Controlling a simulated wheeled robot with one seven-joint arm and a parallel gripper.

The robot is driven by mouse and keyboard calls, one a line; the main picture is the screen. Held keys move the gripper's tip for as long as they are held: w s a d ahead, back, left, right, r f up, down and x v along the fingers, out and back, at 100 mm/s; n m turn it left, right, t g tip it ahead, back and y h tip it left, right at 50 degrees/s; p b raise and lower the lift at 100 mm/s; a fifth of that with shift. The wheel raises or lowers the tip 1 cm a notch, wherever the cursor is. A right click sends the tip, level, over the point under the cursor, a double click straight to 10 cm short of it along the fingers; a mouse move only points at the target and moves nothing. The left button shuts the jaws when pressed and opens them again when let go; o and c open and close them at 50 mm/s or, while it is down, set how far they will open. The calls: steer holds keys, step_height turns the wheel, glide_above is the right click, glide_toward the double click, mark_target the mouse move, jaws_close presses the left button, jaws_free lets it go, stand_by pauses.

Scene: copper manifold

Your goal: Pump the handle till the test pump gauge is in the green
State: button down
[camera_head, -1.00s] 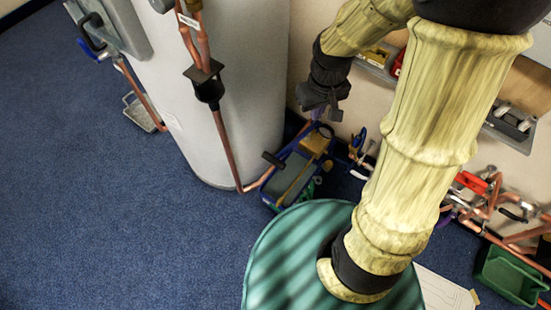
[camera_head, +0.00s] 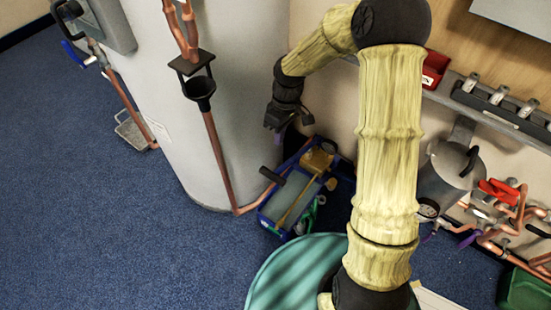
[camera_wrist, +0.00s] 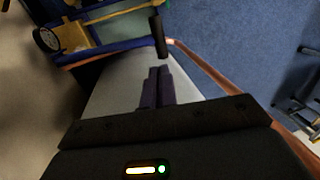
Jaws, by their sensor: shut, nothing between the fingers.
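The test pump (camera_head: 292,196) is a blue-framed unit with a grey tank and a brass-yellow block, on the floor beside the white cylinder. Its handle (camera_head: 271,175) ends in a black grip near the cylinder. In the wrist view the black grip (camera_wrist: 158,36) stands just beyond my fingertips, apart from them. The gauge (camera_wrist: 46,39) shows at the upper left of the wrist view, tilted and dark; I cannot read its needle or green zone. My gripper (camera_head: 281,132) is above the pump, pointing down; its purple fingers (camera_wrist: 158,88) are shut and empty.
The white cylinder (camera_head: 165,120) stands close left of the pump, with a copper pipe (camera_head: 222,160) down its front. A grey pot (camera_head: 448,172) and copper pipework with a red part (camera_head: 498,190) lie to the right. Blue carpet (camera_head: 90,220) is clear at left.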

mark_target(273, 174)
steer(key=f+b, duration=0.2)
steer(key=f, duration=0.2)
steer(key=s+a+f+b, duration=0.1)
steer(key=f+b, duration=0.1)
steer(key=f, duration=0.3)
steer(key=s+f+b, duration=0.1)
steer(key=f+b, duration=0.1)
steer(key=f, duration=0.2)
steer(key=shift+a+f, duration=0.3)
steer(key=shift+a, duration=0.1)
steer(key=shift+s, duration=0.1)
